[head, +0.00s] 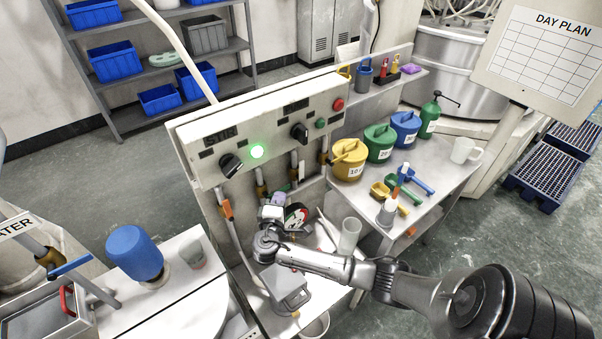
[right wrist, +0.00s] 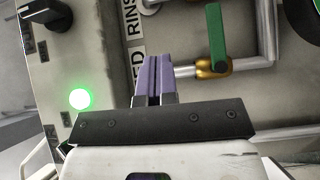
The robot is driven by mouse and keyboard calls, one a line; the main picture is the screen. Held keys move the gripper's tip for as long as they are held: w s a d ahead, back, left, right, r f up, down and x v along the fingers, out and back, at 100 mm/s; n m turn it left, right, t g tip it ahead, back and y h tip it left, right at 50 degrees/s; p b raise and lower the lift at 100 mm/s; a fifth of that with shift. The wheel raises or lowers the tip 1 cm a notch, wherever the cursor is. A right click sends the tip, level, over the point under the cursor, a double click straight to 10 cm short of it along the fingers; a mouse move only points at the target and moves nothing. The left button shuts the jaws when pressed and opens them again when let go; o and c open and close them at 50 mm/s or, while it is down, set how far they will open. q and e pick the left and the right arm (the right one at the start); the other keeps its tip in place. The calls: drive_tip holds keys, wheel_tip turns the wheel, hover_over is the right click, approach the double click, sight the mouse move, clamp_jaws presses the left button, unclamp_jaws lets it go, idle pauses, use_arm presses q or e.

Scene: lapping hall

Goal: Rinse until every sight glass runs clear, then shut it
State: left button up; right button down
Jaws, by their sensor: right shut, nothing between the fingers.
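My right gripper (head: 279,198) is in front of the pipes below the control panel (head: 265,125). In the right wrist view its purple fingers (right wrist: 154,78) are together with nothing between them. A green lever (right wrist: 216,35) on a brass valve (right wrist: 212,67) is to the right of the fingertips there; contact cannot be told. A green lamp (head: 257,151) is lit on the panel, beside a black knob (head: 231,165); a second black knob (head: 299,132) is to the right. My left gripper is not in view.
A clear beaker (head: 349,236) stands near my right forearm. A blue container (head: 134,252) stands on the left bench.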

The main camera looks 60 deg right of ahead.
sight(302, 171)
drive_tip(key=s+d+p+x, duration=0.1)
drive_tip(key=s+p+x, duration=0.1)
drive_tip(key=x, duration=1)
drive_tip(key=shift+d, duration=0.2)
drive_tip(key=shift+s, duration=0.1)
